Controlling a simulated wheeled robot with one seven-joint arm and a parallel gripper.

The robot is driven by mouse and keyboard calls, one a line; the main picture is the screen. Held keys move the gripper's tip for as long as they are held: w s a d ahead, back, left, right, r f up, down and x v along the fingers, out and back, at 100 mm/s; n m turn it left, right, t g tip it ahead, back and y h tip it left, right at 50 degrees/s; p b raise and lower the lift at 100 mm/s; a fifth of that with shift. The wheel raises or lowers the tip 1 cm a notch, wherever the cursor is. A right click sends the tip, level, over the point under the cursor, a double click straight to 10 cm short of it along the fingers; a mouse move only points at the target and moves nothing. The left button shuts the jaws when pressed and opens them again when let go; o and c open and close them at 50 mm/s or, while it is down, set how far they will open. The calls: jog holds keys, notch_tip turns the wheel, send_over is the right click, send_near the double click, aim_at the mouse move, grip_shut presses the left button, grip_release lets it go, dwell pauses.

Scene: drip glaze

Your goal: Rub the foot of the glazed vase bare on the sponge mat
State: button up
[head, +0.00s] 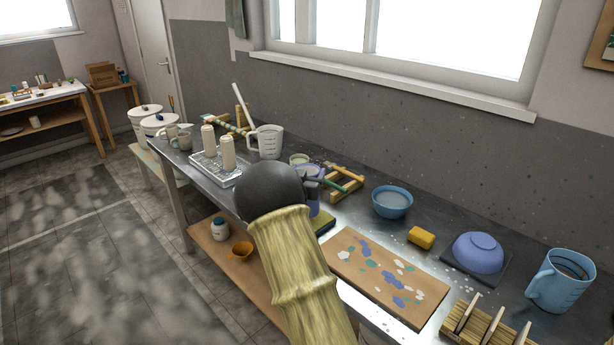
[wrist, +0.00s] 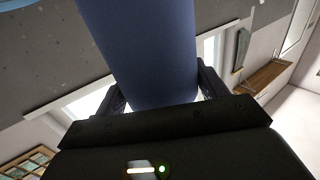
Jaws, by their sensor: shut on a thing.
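My gripper (head: 312,183) is shut on the blue-purple glazed vase (head: 314,207), over the middle of the bench. In the wrist view the smooth blue vase (wrist: 145,50) fills the space between the two dark fingers. The vase looks about upright in the head view, but my wrist hides part of it. Its foot and any bare ring there are not clearly visible. A slab with a dark green top and yellowish side (head: 323,224), likely the sponge mat, shows just beside and below the vase, mostly hidden by my arm. I cannot tell if they touch.
A glaze-spotted board (head: 345,262) lies right of my arm. A wooden stand (head: 346,186), clear jug (head: 267,142) and pale bottles (head: 227,152) stand behind.

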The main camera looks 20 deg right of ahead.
jog(key=shift+r+p, duration=1.2)
jog(key=shift+r, duration=1.35)
